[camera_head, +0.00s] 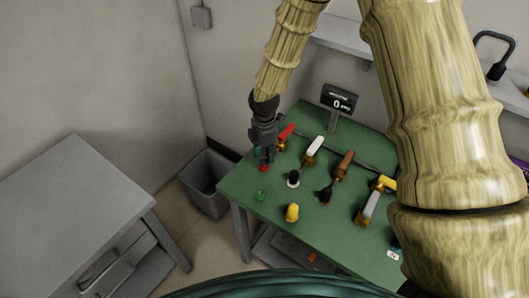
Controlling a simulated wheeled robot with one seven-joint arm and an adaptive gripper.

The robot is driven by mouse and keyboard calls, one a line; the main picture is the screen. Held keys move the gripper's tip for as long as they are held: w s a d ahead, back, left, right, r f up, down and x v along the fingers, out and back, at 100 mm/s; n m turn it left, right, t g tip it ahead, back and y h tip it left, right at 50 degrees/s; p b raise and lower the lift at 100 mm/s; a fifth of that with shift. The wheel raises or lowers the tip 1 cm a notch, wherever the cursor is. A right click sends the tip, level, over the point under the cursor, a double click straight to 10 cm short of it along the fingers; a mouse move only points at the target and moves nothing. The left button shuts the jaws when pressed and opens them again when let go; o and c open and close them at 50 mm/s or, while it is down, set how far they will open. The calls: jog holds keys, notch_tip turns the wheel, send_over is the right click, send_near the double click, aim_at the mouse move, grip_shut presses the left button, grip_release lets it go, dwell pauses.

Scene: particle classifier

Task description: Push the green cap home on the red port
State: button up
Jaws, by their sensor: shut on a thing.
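My gripper (264,160) points down over the far left part of the green table and is shut. The fingers hide most of what they hold, and I take it to be the green cap. A small teal patch (257,150) shows beside the fingers, but I cannot tell what it belongs to. The red port (264,169) shows as a small red spot right at the fingertips. I cannot tell whether the held thing touches it or how far down it sits. A small bright green piece (260,196) lies on the table in front of the gripper.
The green table (235,185) carries a white-ringed black piece (293,179), a dark piece (325,195), a yellow cap (291,213) and several coloured handles. A small display (339,98) stands at the back. A grey bin (207,178) and grey cabinet (75,205) are left.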

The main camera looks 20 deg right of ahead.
jog(key=shift+f, duration=0.85)
jog(key=o, duration=1.1)
jog(key=shift+c, duration=0.2)
jog(key=shift+r, duration=0.1)
notch_tip(320, 180, up, 12)
